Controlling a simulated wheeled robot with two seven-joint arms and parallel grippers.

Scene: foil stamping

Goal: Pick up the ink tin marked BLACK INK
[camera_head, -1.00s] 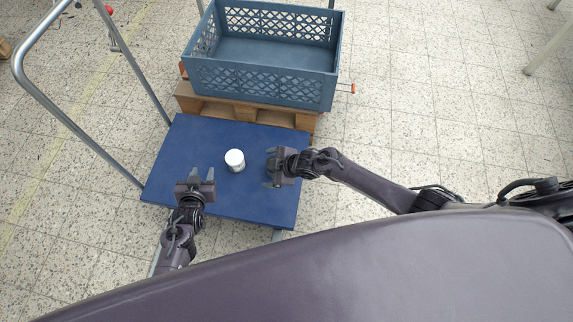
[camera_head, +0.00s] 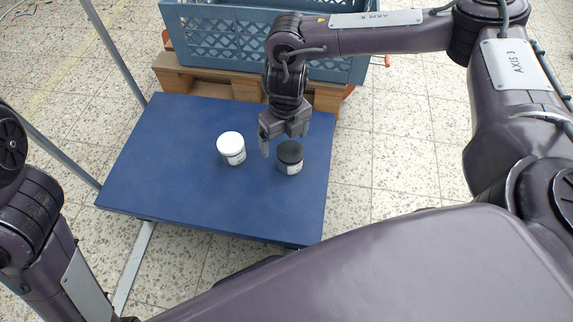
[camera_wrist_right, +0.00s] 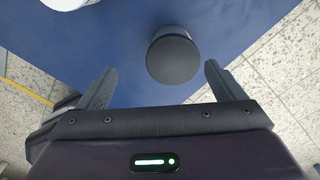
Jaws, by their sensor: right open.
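A dark tin with a black lid (camera_head: 290,157) stands upright on the right part of the blue table top (camera_head: 180,190). A pale label shows on its side, too small to read. A white-lidded tin (camera_head: 231,148) stands to its left. My right gripper (camera_head: 285,140) is open just beside and above the dark tin, not holding it. In the right wrist view the dark tin (camera_wrist_right: 174,58) shows ahead of the open fingers (camera_wrist_right: 160,72), nearer the right finger. My left arm is at the left edge of the head view; its gripper is out of view.
A blue plastic crate (camera_head: 215,48) sits on a wooden pallet (camera_head: 205,82) behind the table. A grey metal rail (camera_head: 115,50) runs along the left. The left and front of the table top are clear.

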